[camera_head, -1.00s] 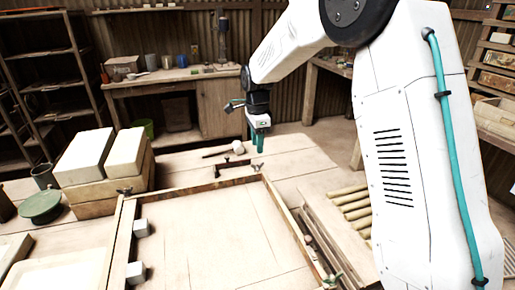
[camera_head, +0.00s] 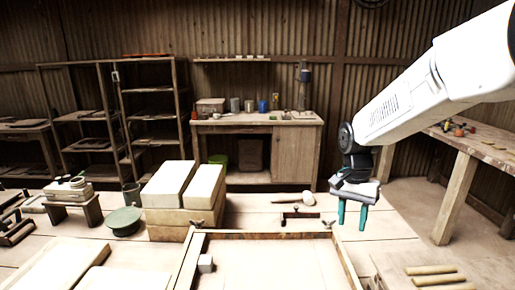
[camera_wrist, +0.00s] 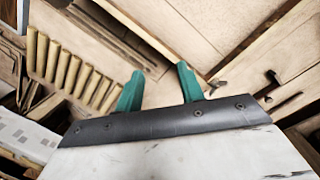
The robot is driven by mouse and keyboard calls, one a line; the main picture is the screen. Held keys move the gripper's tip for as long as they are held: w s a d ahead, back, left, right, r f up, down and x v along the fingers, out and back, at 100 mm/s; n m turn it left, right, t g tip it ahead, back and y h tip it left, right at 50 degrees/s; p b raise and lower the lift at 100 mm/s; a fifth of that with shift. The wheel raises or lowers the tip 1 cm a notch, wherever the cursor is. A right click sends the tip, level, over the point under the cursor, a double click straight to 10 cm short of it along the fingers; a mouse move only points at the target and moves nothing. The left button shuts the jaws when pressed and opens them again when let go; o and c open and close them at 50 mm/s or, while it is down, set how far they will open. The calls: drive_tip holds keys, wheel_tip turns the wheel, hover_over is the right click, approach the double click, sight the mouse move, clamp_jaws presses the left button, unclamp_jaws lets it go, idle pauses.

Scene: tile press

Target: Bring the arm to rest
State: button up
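My gripper (camera_head: 352,214) has two teal fingers and hangs from my white arm at the right of the head view, above the back right part of the table. The fingers point down and stand apart with nothing between them. In the wrist view the same two fingers (camera_wrist: 158,88) show open and empty, with bare table and wooden strips beyond them. The gripper looks clear of the table surface.
A wooden frame (camera_head: 262,235) lies on the table, with a small white block (camera_head: 206,264) inside its left side. Pale slabs (camera_head: 168,185) stand on wooden blocks to the left. A mallet (camera_head: 307,198) lies behind the frame. Wooden rollers (camera_wrist: 72,70) lie at the right. A workbench (camera_head: 255,122) stands behind.

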drive_tip(key=s+d+r+n+t, duration=0.1)
drive_tip(key=s+r+n, duration=0.3)
drive_tip(key=s, duration=1)
drive_tip(key=s+d+r+n+t, duration=0.1)
drive_tip(key=s+r+n, duration=0.3)
drive_tip(key=s, duration=1.1)
drive_tip(key=shift+t, duration=0.5)
drive_tip(key=shift+d+r, duration=0.1)
